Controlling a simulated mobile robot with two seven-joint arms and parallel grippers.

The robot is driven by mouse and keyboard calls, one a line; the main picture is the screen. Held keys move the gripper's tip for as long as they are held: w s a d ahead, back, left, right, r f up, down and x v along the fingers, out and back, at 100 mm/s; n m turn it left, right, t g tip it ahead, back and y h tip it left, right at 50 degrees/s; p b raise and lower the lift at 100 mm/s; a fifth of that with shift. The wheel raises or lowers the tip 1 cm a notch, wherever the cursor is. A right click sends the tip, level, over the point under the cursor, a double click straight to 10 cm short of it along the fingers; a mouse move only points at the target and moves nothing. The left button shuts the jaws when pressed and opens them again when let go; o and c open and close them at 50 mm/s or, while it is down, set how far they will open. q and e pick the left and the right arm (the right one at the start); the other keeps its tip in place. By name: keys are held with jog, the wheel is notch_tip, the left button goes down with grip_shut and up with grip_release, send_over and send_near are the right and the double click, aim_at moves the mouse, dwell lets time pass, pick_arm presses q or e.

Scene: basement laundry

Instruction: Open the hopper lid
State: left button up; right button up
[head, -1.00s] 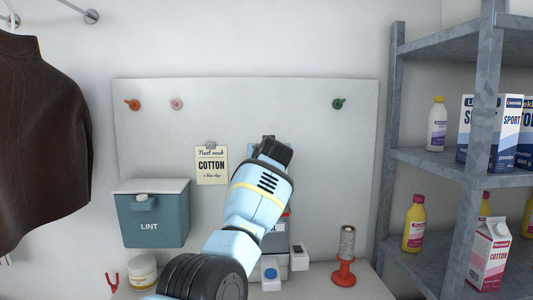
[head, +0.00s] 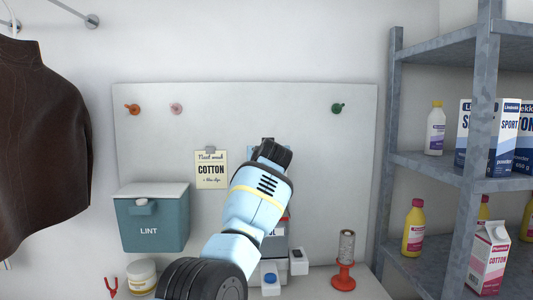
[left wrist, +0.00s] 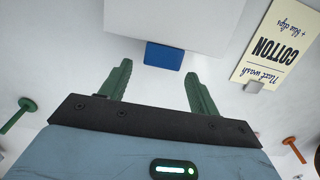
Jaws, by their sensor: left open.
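In the left wrist view, which looks upside down, a pale box (left wrist: 165,18) with a blue tab (left wrist: 163,56) on its edge lies past my fingertips. It may be the hopper and its lid handle; no label shows. My left gripper (left wrist: 157,75) is open and empty, with the blue tab beyond the gap between its green fingers, apart from them. In the head view my left gripper (head: 273,152) is in front of the white board, right of the cotton note (head: 211,169). My arm hides most of what lies behind it, including a grey box (head: 275,243). My right gripper is not in view.
A teal lint bin (head: 152,222) hangs left of my arm. A red stand with a spool (head: 345,262) and a small white box (head: 298,262) stand to the right. A metal shelf (head: 437,165) with bottles and cartons bounds the right side. Pegs (head: 337,108) stick out of the board.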

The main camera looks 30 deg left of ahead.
pick_arm(q)
jog(key=p+v, duration=0.1)
jog(key=v, duration=0.6)
jog(key=shift+s+d, duration=0.25)
jog(key=shift+s, duration=0.1)
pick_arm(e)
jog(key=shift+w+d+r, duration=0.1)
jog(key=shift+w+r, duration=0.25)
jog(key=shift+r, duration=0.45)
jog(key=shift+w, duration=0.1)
